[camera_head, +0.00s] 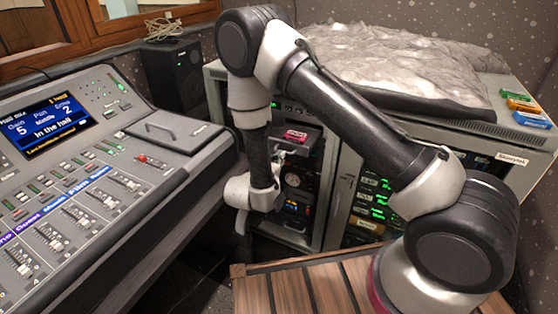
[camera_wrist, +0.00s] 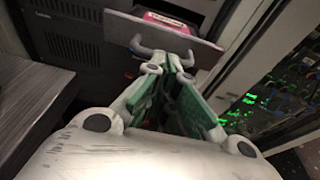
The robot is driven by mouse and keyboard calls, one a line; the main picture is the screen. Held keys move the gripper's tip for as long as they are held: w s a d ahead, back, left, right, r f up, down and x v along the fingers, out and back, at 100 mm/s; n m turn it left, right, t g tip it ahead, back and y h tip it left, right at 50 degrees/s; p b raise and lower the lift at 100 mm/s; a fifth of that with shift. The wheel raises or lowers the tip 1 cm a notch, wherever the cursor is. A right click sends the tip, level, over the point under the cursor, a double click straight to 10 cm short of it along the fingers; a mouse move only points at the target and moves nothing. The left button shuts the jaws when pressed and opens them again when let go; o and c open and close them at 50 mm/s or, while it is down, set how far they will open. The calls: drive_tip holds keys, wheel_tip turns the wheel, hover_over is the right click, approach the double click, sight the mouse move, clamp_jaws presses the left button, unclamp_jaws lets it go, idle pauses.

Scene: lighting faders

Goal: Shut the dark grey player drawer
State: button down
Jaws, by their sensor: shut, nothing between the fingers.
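The dark grey player drawer (camera_head: 313,140) sticks out of the equipment rack in the head view, with a red item (camera_head: 295,135) lying in it. In the wrist view its front panel (camera_wrist: 207,50) fills the upper middle, with a grey bar handle (camera_wrist: 139,46) on it and the red item (camera_wrist: 165,22) behind it. My gripper (camera_wrist: 172,66) is shut and empty, its green-sided fingers pointing at the drawer front by the handle. The fingers overlap part of the handle; I cannot tell whether they touch it. In the head view the fingers are mostly hidden by my wrist.
The lighting console (camera_head: 150,215) stands left of my arm, with a black speaker (camera_head: 175,68) behind it. A rack with green lights (camera_head: 375,195) stands right of the drawer. A wooden slatted surface (camera_head: 300,290) is in front, under my arm's base.

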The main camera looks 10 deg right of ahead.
sight(296, 136)
drive_tip(key=r+x, duration=0.1)
drive_tip(key=x, duration=0.4)
drive_tip(key=r+x, duration=0.1)
drive_tip(key=x, duration=0.4)
drive_tip(key=r+x, duration=0.1)
drive_tip(key=x, duration=0.4)
drive_tip(key=shift+w+d, duration=0.25)
drive_tip(key=shift+d, duration=0.1)
drive_tip(key=shift+w+r, duration=0.1)
drive_tip(key=shift+r, duration=0.05)
drive_tip(key=shift+d, duration=0.1)
